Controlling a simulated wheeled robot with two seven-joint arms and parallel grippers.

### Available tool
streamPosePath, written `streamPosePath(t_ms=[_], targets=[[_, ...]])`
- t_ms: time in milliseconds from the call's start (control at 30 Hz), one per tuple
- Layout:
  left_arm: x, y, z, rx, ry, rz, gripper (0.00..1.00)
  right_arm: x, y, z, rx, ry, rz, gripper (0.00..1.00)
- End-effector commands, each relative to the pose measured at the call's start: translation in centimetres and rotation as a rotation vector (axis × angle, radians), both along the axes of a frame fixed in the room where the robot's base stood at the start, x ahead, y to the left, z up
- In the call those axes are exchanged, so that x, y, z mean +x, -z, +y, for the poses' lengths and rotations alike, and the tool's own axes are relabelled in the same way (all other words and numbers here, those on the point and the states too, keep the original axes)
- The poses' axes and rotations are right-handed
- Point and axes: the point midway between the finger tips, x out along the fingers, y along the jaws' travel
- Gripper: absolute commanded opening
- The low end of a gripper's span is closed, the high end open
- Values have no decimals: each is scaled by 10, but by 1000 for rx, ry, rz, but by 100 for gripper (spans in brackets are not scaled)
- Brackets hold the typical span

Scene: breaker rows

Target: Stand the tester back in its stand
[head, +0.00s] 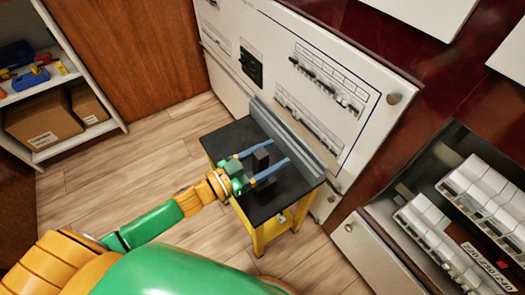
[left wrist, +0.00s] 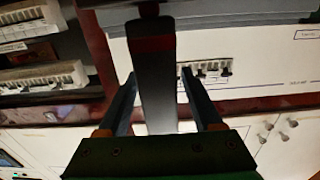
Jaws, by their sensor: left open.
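A black upright block, which looks like the tester (head: 261,160), is on the dark top of a small yellow-legged table. In the left wrist view the tester (left wrist: 155,85) is a long dark bar with a dull red band, between my fingers. My left gripper (head: 280,150) is open, one finger on each side of it, with a visible gap in the wrist view. A second dark block, perhaps the stand (head: 262,187), is beside the nearer finger; I cannot tell its shape. My right gripper is not in view.
The table (head: 228,136) has a grey raised rail (head: 290,132) along its back. Behind it is a white breaker panel (head: 345,75) with rows of switches. A shelf with boxes (head: 45,118) is at left, and an open cabinet of breakers (head: 480,190) is at right.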

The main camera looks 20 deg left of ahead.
Motion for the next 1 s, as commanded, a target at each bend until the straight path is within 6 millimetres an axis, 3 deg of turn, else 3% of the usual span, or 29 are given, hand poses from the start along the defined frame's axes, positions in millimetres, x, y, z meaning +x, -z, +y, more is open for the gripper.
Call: streamPosePath(t_ms=[167,600,867,933,967,1000], targets=[[-7,-1,5,0,-1,4,67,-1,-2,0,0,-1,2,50],[-82,-2,65,2,-1,5,67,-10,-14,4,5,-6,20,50],[-94,-2,75,2,-4,1,67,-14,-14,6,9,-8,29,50],[-89,15,86,30,-58,31,67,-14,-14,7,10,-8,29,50],[-86,31,97,58,-108,61,67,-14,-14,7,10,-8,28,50],[-82,61,116,109,-198,124,67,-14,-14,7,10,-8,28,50]])
